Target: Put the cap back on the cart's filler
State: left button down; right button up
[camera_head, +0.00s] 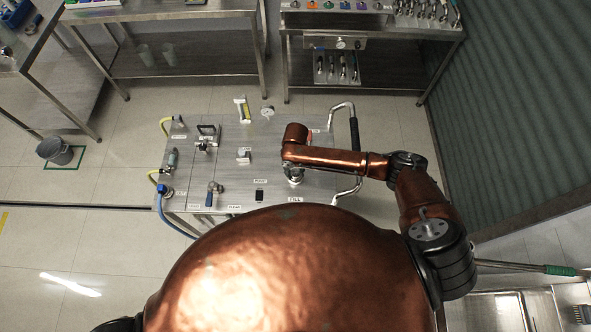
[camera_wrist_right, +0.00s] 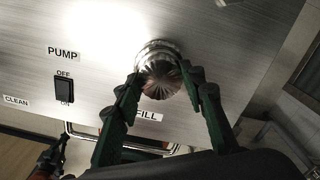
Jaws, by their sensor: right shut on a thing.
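The steel cart (camera_head: 225,150) stands in front of me, its grey top facing up. The filler (camera_head: 294,180) is at its right front, by the label FILL. My right gripper (camera_head: 293,170) points down over it, mostly hidden by my copper arm. In the wrist view, the green fingers of my right gripper (camera_wrist_right: 164,80) are shut on the ribbed, silvery cap (camera_wrist_right: 162,78), one on each side. The cap is over a round metal collar (camera_wrist_right: 157,47) at the filler; I cannot tell whether it is seated or threaded.
A PUMP switch (camera_wrist_right: 64,88) is left of the filler. Valves (camera_head: 212,190), a gauge (camera_head: 267,112) and a handle rail (camera_head: 354,140) are on the cart. Steel benches (camera_head: 190,62) stand behind. A grey bucket (camera_head: 55,150) is on the floor at left.

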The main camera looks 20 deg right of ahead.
jog(key=shift+f, duration=0.3)
dwell(0.7)
jog(key=o, duration=1.5)
jog(key=shift+o, duration=0.2)
jog(key=shift+o, duration=1.2)
notch_tip(320, 180, up, 8)
jog(key=p, duration=0.7)
